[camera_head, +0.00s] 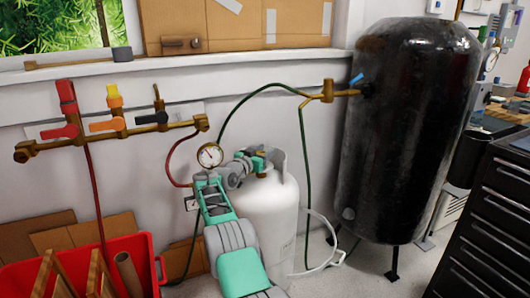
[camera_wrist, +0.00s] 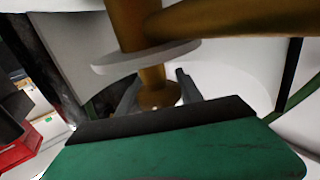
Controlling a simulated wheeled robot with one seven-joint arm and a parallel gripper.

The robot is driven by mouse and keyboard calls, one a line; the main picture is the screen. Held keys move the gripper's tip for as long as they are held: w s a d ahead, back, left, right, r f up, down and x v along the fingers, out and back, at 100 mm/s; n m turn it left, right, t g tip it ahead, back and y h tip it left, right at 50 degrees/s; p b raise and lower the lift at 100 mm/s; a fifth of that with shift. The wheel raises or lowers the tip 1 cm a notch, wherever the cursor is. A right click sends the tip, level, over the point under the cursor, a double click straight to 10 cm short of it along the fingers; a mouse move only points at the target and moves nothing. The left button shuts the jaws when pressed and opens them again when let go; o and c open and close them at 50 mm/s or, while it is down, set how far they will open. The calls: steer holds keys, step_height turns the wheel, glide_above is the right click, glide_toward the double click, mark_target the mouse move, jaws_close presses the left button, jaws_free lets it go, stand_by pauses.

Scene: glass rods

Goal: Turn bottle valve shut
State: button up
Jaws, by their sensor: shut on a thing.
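The white gas bottle (camera_head: 268,215) stands upright on the floor against the wall. My gripper (camera_head: 260,163) is at its top, and my arm hides part of the bottle's left side. In the wrist view my gripper (camera_wrist: 158,88) has its grey fingers on either side of the brass bottle valve (camera_wrist: 151,75), shut on it. A pale disc (camera_wrist: 145,55) sits around the brass stem there. The exact contact is partly hidden behind the dark edge of my gripper's palm.
A pressure gauge (camera_head: 210,155) is close to my arm. A brass manifold (camera_head: 100,135) with coloured handles is on the left wall. A large black tank (camera_head: 405,130) stands right, a red crate (camera_head: 130,250) lower left. Hoses run around the bottle.

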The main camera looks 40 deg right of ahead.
steer(key=o, duration=1.4)
steer(key=shift+r, duration=0.4)
step_height(320, 180, up, 3)
steer(key=shift+s+a+r+p, duration=0.1)
steer(key=shift+p, duration=0.55)
steer(key=s+a+r+p, duration=0.2)
steer(key=s+a+r, duration=0.6)
steer(key=s, duration=0.3)
steer(key=shift+r+p, duration=0.35)
steer(key=shift+r, duration=0.15)
steer(key=shift+s, duration=0.1)
